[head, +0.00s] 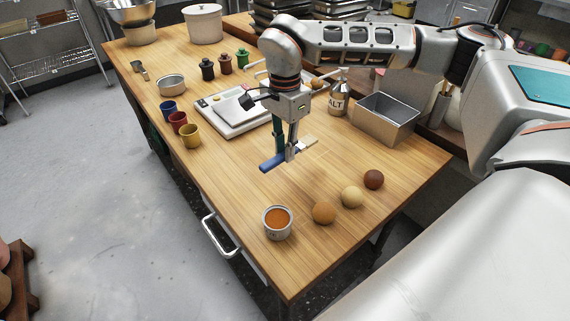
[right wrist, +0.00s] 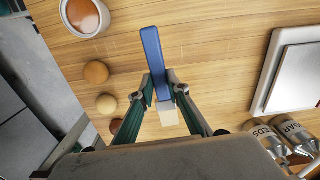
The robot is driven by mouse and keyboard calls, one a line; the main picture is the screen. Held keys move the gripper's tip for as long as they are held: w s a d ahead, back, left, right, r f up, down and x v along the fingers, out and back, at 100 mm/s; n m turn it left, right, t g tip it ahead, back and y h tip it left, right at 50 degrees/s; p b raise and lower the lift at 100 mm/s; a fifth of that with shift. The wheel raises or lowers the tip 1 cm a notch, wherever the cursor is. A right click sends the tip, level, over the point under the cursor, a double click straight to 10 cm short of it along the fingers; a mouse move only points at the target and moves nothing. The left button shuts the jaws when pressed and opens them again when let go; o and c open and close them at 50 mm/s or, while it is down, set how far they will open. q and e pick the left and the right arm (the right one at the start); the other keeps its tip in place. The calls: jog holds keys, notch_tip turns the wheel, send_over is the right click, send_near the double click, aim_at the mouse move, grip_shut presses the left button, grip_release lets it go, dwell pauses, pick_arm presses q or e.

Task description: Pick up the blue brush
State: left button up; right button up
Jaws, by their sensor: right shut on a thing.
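The blue brush has a blue handle (head: 271,162) and a pale bristle end; its handle also shows in the right wrist view (right wrist: 153,55). My right gripper (head: 289,152) is shut on the brush near where the handle meets the bristles. In the right wrist view the two fingers (right wrist: 159,91) press on either side of it. The brush appears to be above the wooden table, but I cannot tell how high. The bristle end (right wrist: 168,115) points back toward the wrist. My left gripper is not in view.
A bowl of orange filling (head: 277,222) and three balls (head: 351,197) stand at the table's near end. A metal pan (head: 385,120) and a salt bottle (head: 338,98) are to the right. A white scale (head: 229,114) lies behind the gripper. Coloured cups (head: 190,136) line the left edge.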

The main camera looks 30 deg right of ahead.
notch_tip(320, 180, up, 11)
jog(key=shift+r, duration=0.2)
dwell(0.6)
